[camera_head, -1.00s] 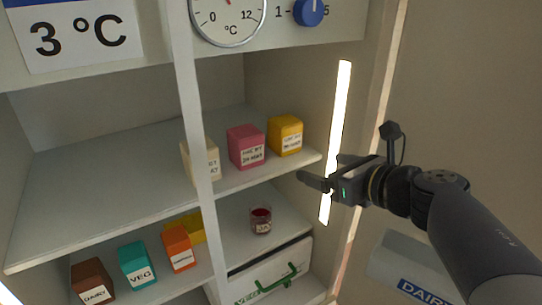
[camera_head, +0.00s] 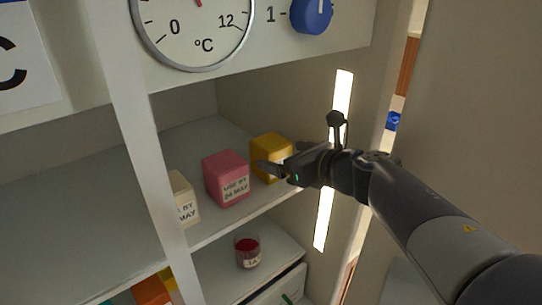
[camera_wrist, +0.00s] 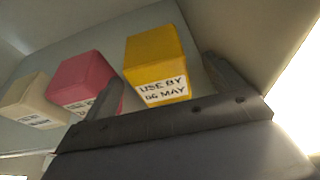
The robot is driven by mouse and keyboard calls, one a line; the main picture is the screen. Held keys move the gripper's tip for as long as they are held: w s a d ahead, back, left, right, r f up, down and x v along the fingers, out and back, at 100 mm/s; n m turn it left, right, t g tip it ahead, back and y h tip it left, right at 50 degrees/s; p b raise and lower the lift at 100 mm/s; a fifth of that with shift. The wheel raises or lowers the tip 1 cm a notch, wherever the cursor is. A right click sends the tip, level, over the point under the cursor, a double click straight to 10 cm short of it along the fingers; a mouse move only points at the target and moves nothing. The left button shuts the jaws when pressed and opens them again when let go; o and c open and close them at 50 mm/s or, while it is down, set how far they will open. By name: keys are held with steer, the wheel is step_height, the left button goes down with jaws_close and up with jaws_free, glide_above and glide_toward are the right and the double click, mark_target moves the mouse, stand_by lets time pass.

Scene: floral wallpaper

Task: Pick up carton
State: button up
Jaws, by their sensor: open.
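Three cartons stand in a row on the upper shelf. The yellow carton (camera_head: 270,156) is at the right, the pink carton (camera_head: 226,178) is in the middle, and the cream carton (camera_head: 183,200) is at the left, partly behind the upright post. In the wrist view the yellow carton (camera_wrist: 156,62) is labelled "USE BY 06 MAY", and the pink carton (camera_wrist: 82,80) and cream carton (camera_wrist: 36,101) stand to its left. My gripper (camera_head: 270,170) is open and empty in front of the yellow carton. In the wrist view its fingers (camera_wrist: 165,85) appear either side of that carton.
A jar with red contents (camera_head: 247,250) stands on the lower shelf. The upright post (camera_head: 140,140) divides the shelves at left. A lit strip (camera_head: 333,170) runs down the right inner wall close to my arm. The upper shelf's left part is bare.

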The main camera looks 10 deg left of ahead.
steer(key=shift+s+f+x, duration=0.1)
steer(key=shift+f+x, duration=0.05)
steer(key=shift+x, duration=1.2)
steer(key=shift+s+f+x, duration=0.1)
steer(key=shift+s+x, duration=0.05)
steer(key=shift+x, duration=1.2)
steer(key=shift+a, duration=0.1)
steer(key=shift+c, duration=0.4)
steer(key=c, duration=1.1)
steer(key=shift+r+p, duration=0.1)
steer(key=shift+p, duration=0.2)
